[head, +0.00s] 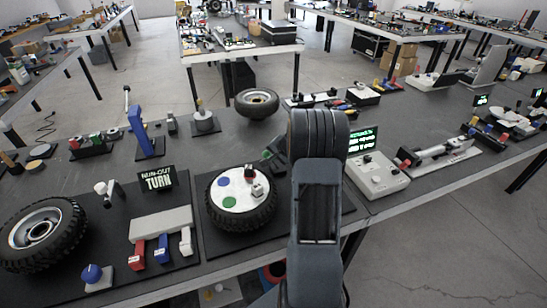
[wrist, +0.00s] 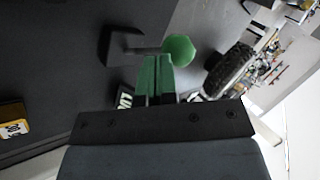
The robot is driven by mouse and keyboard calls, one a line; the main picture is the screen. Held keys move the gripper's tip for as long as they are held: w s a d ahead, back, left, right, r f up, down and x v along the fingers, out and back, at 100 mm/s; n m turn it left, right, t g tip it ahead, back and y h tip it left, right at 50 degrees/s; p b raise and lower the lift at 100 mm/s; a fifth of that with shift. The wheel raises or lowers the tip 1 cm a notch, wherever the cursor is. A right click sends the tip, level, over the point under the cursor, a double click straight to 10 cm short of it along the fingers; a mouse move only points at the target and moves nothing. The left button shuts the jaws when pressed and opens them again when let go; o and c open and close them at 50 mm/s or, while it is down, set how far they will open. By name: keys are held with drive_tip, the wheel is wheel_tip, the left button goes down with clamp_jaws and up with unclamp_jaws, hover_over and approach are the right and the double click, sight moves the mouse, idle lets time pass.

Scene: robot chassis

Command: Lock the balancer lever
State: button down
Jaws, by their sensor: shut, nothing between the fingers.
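In the wrist view, a lever with a round green knob (wrist: 178,48) has a thin grey rod running left to a dark bracket (wrist: 120,45). I take it to be the balancer lever. My gripper (wrist: 156,62) has green fingers, pressed together with nothing between them. The fingertips are just below the rod and left of the knob; I cannot tell whether they touch. In the head view, my arm covers the area right of the wheel with a white disc (head: 240,190), and the lever cannot be made out there.
A black tyre (wrist: 228,72) lies right of the knob in the wrist view. In the head view, a grey control box (head: 376,177) stands right of my arm. A "RUN-OUT TURN" sign (head: 157,179) and a loose wheel (head: 40,235) are to the left.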

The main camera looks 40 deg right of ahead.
drive_tip(key=shift+d, duration=0.1)
idle(0.3)
drive_tip(key=s+d+f+b+v, duration=0.2)
drive_tip(key=b+v, duration=0.1)
drive_tip(key=v, duration=1.1)
drive_tip(key=s+a+f+n+g, duration=0.1)
drive_tip(key=s+a+f+g, duration=0.2)
drive_tip(key=s+a, duration=0.1)
drive_tip(key=s+a+r+n, duration=0.1)
drive_tip(key=s+a+n, duration=0.2)
drive_tip(key=a, duration=0.5)
drive_tip(key=s+a+r+n, duration=0.2)
drive_tip(key=a+n, duration=0.3)
drive_tip(key=a, duration=0.4)
drive_tip(key=s+a+r+n+g+h+p, duration=0.1)
drive_tip(key=s+a+n, duration=0.3)
drive_tip(key=a, duration=0.5)
drive_tip(key=shift+s+r, duration=0.3)
drive_tip(key=shift+s, duration=0.25)
